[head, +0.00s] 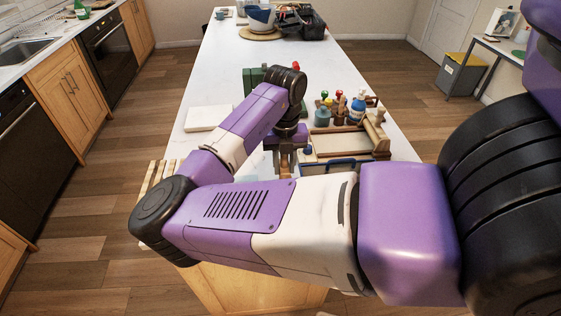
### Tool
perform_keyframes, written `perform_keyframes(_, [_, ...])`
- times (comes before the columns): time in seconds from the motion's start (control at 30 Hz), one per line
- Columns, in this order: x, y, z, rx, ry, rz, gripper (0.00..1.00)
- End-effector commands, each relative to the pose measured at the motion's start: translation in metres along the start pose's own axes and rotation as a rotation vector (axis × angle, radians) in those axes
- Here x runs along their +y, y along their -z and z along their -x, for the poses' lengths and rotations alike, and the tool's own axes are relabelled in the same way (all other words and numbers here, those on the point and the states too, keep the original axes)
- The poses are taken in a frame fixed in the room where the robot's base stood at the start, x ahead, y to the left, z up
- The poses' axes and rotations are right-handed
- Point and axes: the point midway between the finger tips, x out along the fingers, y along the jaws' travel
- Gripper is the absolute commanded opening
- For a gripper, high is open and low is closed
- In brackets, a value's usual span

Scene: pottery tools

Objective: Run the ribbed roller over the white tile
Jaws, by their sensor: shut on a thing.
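My gripper (286,150) is low over the counter, mostly hidden behind my own arm. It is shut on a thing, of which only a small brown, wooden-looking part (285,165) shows. I cannot tell from this view whether that is the ribbed roller; no ribs are clear. A white, square slab (208,118), which looks like the white tile, lies flat on the counter to the left of my gripper, apart from it. A pale flat patch (253,166) shows just left of the gripper, partly covered by my arm; I cannot tell what it is.
A wooden rack (381,143) with several bottles and tools stands right of my gripper. A green object (254,78) is behind the arm. Pale wooden slats (160,174) lie at the counter's left edge. The counter (250,52) is clear further back, before bowls and a black bag.

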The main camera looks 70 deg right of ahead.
Motion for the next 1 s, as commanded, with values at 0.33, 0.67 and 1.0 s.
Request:
perform_keyframes(0.33, [0.000, 0.000, -0.030, 0.000, 0.001, 0.002, 0.00])
perform_keyframes(0.67, [0.000, 0.000, -0.059, 0.000, 0.000, 0.002, 0.00])
perform_keyframes(1.0, [0.000, 0.000, -0.060, 0.000, 0.000, 0.002, 0.00])
